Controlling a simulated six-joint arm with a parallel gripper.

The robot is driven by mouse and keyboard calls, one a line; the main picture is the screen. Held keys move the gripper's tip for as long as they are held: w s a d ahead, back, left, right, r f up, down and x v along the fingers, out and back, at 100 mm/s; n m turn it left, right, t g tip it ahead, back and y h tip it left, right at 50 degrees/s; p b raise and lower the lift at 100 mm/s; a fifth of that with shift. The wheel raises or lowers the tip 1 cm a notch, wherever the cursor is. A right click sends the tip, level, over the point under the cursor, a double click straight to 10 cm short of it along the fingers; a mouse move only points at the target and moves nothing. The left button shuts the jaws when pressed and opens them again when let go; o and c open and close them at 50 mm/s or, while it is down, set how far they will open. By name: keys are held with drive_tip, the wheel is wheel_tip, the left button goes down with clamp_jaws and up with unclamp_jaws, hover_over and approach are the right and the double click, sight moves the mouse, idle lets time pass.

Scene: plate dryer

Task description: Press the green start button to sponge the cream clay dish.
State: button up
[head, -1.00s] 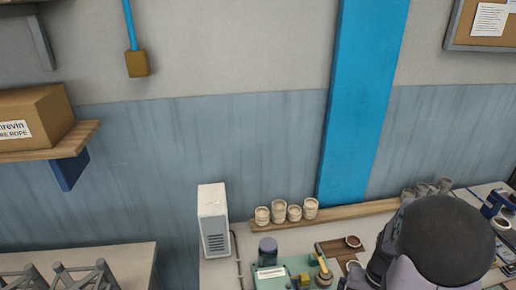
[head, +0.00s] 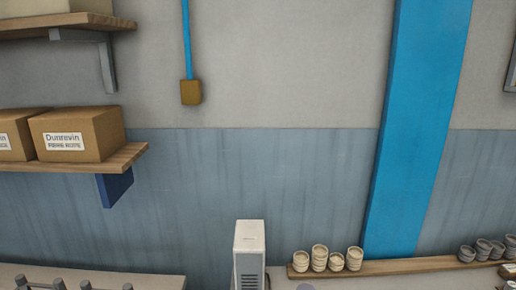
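Neither the green start button nor the dish at the machine can be made out; the work area lies below the bottom edge of the head view. Several small cream cups or dishes (head: 320,259) stand in a row on a wooden ledge (head: 390,267) against the wall. I cannot tell whether the task's dish is among them. My gripper is not in view.
A white vented box (head: 249,255) stands left of the ledge. Grey dishes (head: 484,249) sit at the ledge's right end. Cardboard boxes (head: 80,135) rest on a wall shelf (head: 75,168) at left. A blue column (head: 415,130) runs up the wall.

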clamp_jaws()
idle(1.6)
